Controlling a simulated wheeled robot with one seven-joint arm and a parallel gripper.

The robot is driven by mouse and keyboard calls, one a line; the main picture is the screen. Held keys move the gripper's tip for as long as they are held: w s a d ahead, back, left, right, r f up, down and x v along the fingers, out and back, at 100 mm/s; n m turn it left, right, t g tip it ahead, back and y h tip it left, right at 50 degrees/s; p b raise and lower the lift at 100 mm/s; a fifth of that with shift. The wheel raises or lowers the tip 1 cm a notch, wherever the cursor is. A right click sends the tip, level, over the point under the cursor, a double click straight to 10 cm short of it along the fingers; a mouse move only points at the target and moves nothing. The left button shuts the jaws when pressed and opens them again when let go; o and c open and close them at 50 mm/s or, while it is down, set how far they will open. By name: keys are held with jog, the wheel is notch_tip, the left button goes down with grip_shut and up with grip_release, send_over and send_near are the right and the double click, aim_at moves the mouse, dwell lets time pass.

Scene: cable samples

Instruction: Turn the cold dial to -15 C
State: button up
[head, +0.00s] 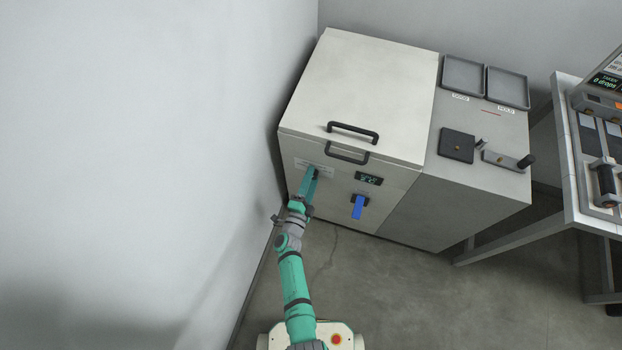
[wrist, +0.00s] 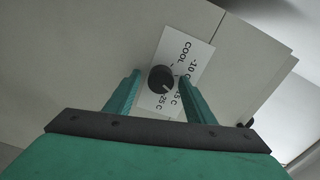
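The cold dial (wrist: 160,78) is a round black knob on a white label plate (wrist: 182,50) marked COOL, -10 C, -15 C and -25 C. A small pale mark shows on the knob's lower right, toward the -25 C side; its exact setting is hard to read. My gripper (wrist: 160,74) is open, with one green finger on each side of the dial in the wrist view. I cannot tell whether the fingertips touch it. In the head view my gripper (head: 313,174) is at the front of the white chest cabinet (head: 365,90), hiding the dial.
A dark display (head: 369,179) and a blue lever (head: 358,206) are to the right of my gripper on the cabinet front. Black handles (head: 353,132) are above. A wall (head: 150,150) stands close on the left. A bench (head: 565,130) is at the right.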

jog(key=shift+a, duration=0.1)
jog(key=v, duration=1)
jog(key=shift+s, duration=0.35)
jog(key=s+d+r+n+g+y, duration=0.1)
jog(key=s+d+r+n+y, duration=0.2)
jog(key=s+r+n, duration=1.6)
jog(key=s+r+y, duration=0.2)
jog(key=s+r, duration=0.6)
jog(key=shift+s+g+y, duration=0.3)
jog(key=shift+g, duration=0.1)
